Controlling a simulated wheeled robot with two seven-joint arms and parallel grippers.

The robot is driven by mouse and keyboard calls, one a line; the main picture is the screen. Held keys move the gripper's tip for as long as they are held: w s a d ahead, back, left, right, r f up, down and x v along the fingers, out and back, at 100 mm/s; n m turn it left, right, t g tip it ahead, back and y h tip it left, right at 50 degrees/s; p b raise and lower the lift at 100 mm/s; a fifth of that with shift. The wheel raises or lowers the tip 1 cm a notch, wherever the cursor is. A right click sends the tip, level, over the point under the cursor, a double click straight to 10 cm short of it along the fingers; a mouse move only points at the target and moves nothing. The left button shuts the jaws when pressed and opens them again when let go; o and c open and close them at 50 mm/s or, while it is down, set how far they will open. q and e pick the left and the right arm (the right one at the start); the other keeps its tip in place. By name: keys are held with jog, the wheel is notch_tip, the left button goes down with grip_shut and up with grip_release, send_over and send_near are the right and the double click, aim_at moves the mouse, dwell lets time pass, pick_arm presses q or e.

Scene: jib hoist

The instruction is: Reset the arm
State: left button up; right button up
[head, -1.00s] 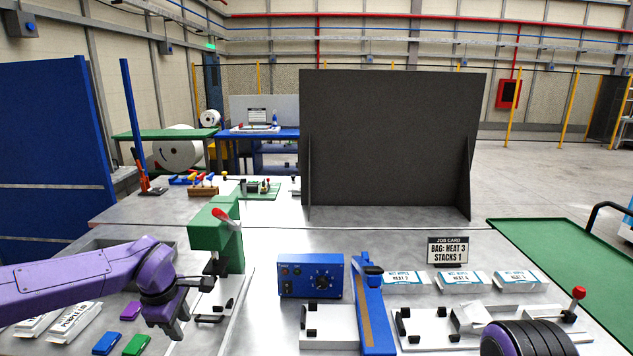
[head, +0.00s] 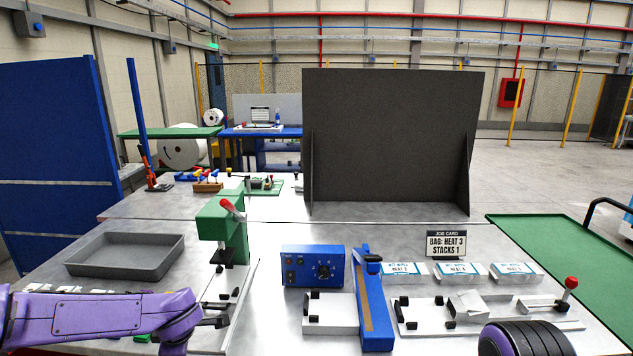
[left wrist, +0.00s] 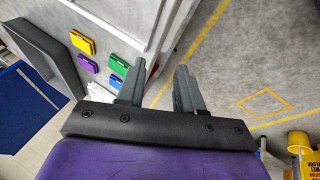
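The blue sealer arm (head: 374,305) with a black knob lies beside the blue control box (head: 313,268). My right gripper is out of view. Which arm the task means cannot be told.
A grey tray (head: 125,258) sits at left. Yellow (left wrist: 82,42), purple (left wrist: 88,64), green (left wrist: 118,65) and blue (left wrist: 116,82) packs lie near my left gripper. A white fixture with a red-knobbed lever (head: 571,284) is at right. A dark panel (head: 390,145) stands behind.

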pick_arm(q)
jog(key=s+d+f+m+t+b, duration=0.25)
jog(key=s+f+m, duration=0.45)
jog(key=s+f, duration=1)
jog(key=s+a+f+m+g, duration=0.1)
jog(key=s+f+m, duration=0.2)
jog(key=s+f, duration=0.2)
jog(key=s+a+f+m+g+b, duration=0.1)
jog(key=s+f, duration=0.4)
jog(key=s, duration=0.7)
jog(key=shift+m+g+h, duration=0.3)
jog(key=shift+m+g, duration=0.45)
jog(key=shift+m, duration=0.45)
jog(key=shift+s+b, duration=0.1)
jog(key=shift+b, duration=0.2)
